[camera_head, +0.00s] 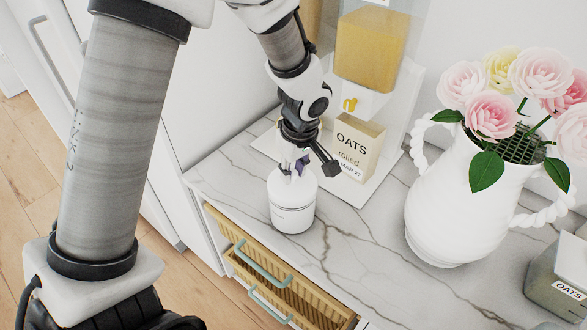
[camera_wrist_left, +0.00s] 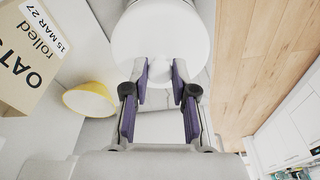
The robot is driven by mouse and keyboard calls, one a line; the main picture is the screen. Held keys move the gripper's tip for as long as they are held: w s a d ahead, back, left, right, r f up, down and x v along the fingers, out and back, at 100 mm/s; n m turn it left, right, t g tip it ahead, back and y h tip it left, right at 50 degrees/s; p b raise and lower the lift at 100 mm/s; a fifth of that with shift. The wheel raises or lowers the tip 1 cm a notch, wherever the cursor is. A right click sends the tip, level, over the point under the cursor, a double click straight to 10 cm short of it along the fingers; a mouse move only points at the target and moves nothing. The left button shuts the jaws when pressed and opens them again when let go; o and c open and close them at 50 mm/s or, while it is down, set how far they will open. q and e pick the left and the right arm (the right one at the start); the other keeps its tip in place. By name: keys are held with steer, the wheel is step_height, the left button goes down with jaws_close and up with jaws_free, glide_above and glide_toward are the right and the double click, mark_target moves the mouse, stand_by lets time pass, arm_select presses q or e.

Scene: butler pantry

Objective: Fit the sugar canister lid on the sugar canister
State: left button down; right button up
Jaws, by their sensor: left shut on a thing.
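The white sugar canister (camera_head: 292,212) stands upright on the marble counter, near its front edge. My left gripper (camera_head: 294,167) is directly above it, pointing down. In the left wrist view, its purple-padded fingers (camera_wrist_left: 163,82) are shut on the knob of the white, round sugar canister lid (camera_wrist_left: 165,35). The lid is at the canister's top in the head view. I cannot tell whether it is fully seated or slightly raised, as the fingers partly cover it. My right gripper is not in view.
An oats box (camera_head: 357,148) stands behind the canister, by a dispenser (camera_head: 371,48). A yellow bowl (camera_wrist_left: 90,99) shows in the wrist view. A white flower pitcher (camera_head: 449,215) and a grey tin (camera_head: 560,280) stand right. An open drawer (camera_head: 290,285) is below the counter edge.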

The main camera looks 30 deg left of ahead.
arm_select(q)
steer(key=shift+f, duration=0.15)
steer(key=shift+f, duration=0.1)
stand_by(0.3)
steer(key=shift+b, duration=0.4)
steer(key=c, duration=0.9)
jaws_free()
steer(key=shift+o, duration=0.2)
steer(key=o, duration=0.5)
